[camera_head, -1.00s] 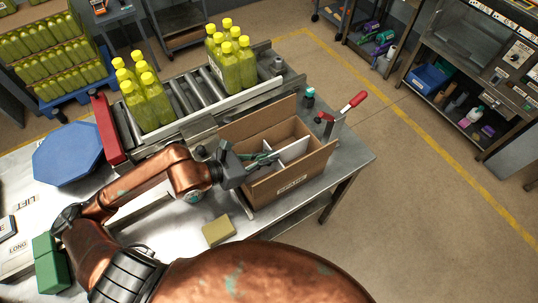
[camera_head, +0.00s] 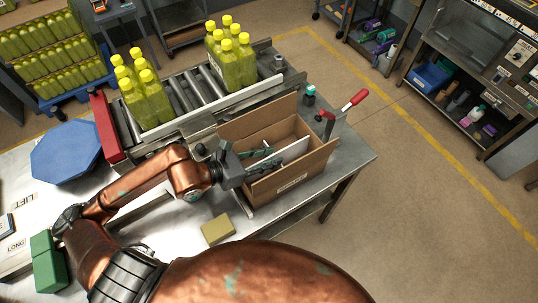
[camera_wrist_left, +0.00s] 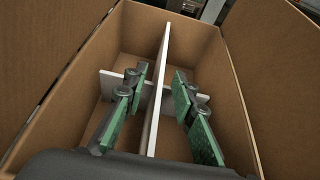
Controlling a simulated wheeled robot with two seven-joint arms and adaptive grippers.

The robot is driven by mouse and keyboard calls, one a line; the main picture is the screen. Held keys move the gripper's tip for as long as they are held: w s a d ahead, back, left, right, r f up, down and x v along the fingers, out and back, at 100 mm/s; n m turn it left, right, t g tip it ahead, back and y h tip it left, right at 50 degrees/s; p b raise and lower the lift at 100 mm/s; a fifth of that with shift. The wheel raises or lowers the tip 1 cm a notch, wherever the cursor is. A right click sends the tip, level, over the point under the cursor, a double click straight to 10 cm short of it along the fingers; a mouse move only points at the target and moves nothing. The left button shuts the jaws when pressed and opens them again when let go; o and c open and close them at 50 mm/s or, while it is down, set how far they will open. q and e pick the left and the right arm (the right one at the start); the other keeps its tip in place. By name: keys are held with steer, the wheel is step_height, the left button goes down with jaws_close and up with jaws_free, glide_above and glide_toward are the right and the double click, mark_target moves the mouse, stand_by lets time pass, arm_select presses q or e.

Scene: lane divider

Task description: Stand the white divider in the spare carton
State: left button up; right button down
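My left gripper (camera_head: 264,157) reaches into the carton from the left. In the left wrist view its green-padded fingers (camera_wrist_left: 158,88) are apart, one on each side of the long panel, with gaps visible. The divider's lower edge is partly hidden. My right gripper is not in view.
Yellow bottles (camera_head: 148,98) stand in two groups on the roller conveyor (camera_head: 185,95) behind the carton. A tan block (camera_head: 217,230) lies in front. A blue octagonal piece (camera_head: 66,152) lies left.

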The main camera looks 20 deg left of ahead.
arm_select(q)
step_height(320, 180, up, 10)
stand_by(0.6)
stand_by(0.4)
